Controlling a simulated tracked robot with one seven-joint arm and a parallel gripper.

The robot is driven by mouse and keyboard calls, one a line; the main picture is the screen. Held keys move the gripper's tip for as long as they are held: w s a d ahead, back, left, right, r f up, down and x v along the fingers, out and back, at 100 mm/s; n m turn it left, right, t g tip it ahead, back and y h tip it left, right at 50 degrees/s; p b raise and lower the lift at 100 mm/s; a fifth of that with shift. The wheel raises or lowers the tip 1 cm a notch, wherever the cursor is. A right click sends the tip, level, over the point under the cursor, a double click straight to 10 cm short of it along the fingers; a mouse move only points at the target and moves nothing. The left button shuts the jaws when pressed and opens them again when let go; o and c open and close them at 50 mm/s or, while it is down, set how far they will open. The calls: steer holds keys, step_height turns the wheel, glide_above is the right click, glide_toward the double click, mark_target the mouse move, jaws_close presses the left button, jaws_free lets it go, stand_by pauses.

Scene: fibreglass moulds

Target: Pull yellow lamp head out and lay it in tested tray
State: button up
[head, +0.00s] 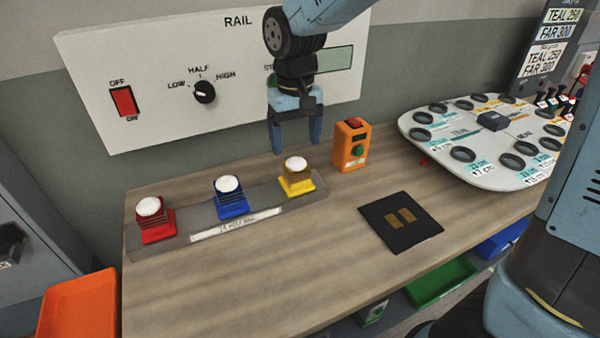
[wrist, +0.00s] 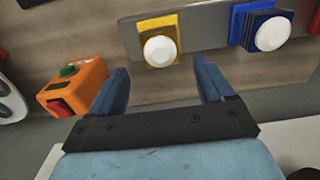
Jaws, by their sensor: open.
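The yellow lamp head (head: 297,170), with a white dome on top, sits on its yellow base at the right end of a grey rail strip (head: 318,189) on the bench. It also shows in the wrist view (wrist: 160,48), ahead of the fingers and between their lines. My gripper (head: 295,148) is open and empty, above and behind the yellow lamp; in the wrist view its fingers (wrist: 162,82) are wide apart and not touching it. A green tray (head: 440,284) and a blue tray (head: 505,240) are partly visible below the bench; I cannot tell which is the tested tray.
A blue lamp (head: 230,197) and a red lamp (head: 153,219) stand left on the strip. An orange button box (head: 351,146) stands close right of the yellow lamp. A black pad (head: 400,224) lies on the bench. An orange bin (head: 78,305) is at lower left.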

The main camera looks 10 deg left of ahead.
mark_target(295, 160)
steer(key=shift+f, duration=4.5)
steer(key=c, duration=1.3)
steer(key=shift+r, duration=2.75)
steer(key=shift+r, duration=0.25)
